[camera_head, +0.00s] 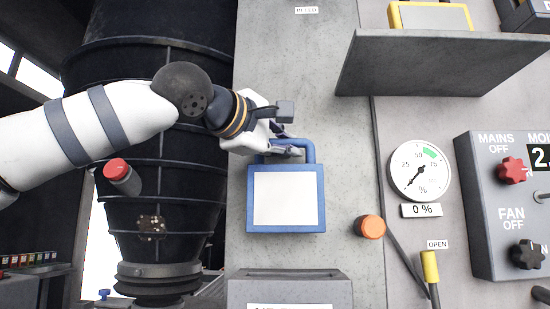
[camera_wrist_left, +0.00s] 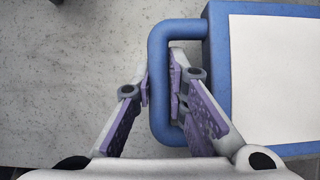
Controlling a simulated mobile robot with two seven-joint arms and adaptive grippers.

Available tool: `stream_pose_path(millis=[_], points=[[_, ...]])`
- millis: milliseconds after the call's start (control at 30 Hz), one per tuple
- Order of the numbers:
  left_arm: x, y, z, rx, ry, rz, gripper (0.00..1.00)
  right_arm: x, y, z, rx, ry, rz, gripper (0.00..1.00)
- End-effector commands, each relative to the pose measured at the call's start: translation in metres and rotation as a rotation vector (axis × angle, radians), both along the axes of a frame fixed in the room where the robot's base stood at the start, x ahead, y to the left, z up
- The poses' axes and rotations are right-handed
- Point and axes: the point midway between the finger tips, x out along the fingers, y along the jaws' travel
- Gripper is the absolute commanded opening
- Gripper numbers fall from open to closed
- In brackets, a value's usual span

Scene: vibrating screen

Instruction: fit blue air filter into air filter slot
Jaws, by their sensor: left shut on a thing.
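The blue air filter (camera_head: 286,229) has a white front panel and a blue loop handle on top. It hangs upright in front of a grey wall in the head view. My left gripper (camera_head: 287,149) is shut on the filter's handle. In the left wrist view, the two fingers of my left gripper (camera_wrist_left: 160,85) are on either side of one bar of the blue handle, and the filter body (camera_wrist_left: 218,75) is at the right. A grey box-like housing (camera_head: 288,275) is below the filter; I cannot tell whether it is the slot. My right gripper is not in view.
A grey shelf (camera_head: 430,65) with a yellow-framed panel juts out at upper right. An orange knob (camera_head: 370,227), a round gauge (camera_head: 420,171), a yellow lever (camera_head: 430,266) and a control box (camera_head: 495,215) are to the right. A large dark ribbed duct (camera_head: 150,220) is at left.

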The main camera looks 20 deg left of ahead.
Motion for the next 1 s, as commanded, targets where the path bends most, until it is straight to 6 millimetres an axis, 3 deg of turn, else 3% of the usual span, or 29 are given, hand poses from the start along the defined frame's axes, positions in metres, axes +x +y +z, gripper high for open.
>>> stream_pose_path(millis=[467,1000], points=[[-0.003,-0.005,0.003,-0.001,0.002,-0.015,0.00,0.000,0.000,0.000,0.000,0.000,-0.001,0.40],[-0.002,-0.004,-0.050,0.000,0.001,-0.014,0.00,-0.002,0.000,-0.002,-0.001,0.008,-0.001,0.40]])
